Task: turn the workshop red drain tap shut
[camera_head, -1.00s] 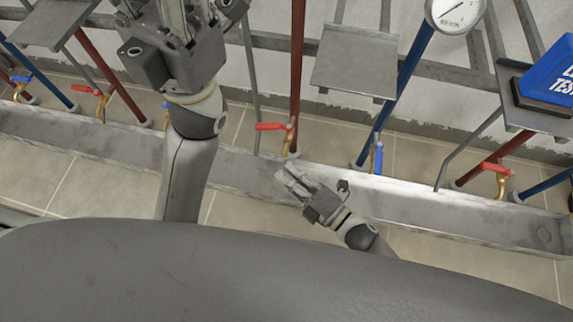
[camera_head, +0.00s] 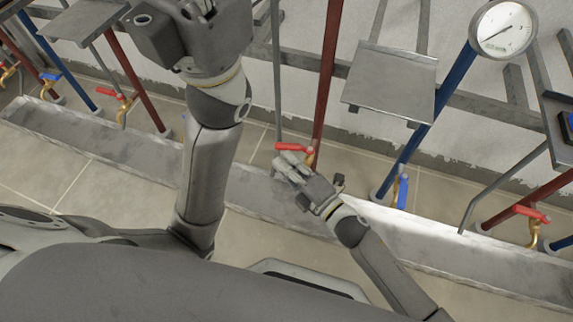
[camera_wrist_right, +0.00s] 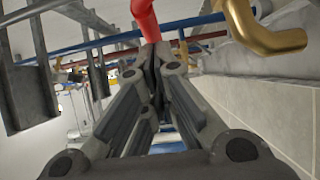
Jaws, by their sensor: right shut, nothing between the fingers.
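Several red-handled taps stand on pipes along the wall. The one with the red handle (camera_head: 293,147) nearest my right gripper (camera_head: 283,160) has a brass body partly hidden by the gripper. Its handle points left from the foot of a red pipe. My right gripper is shut and empty, its fingertips just in front of and below this handle. In the right wrist view the red handle (camera_wrist_right: 145,18) lies just beyond the closed fingertips (camera_wrist_right: 156,62), with the brass spout (camera_wrist_right: 255,32) to the right. I cannot tell whether they touch. My left gripper (camera_head: 200,30) is raised, its fingers cut off by the top edge.
Other red handles show at left (camera_head: 108,94) and right (camera_head: 531,213), with a blue-handled tap (camera_head: 402,191) between. A metal trough (camera_head: 440,240) runs under the pipes. A steel shelf plate (camera_head: 390,82) and a round gauge (camera_head: 503,28) stand above. Tiled floor lies in front.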

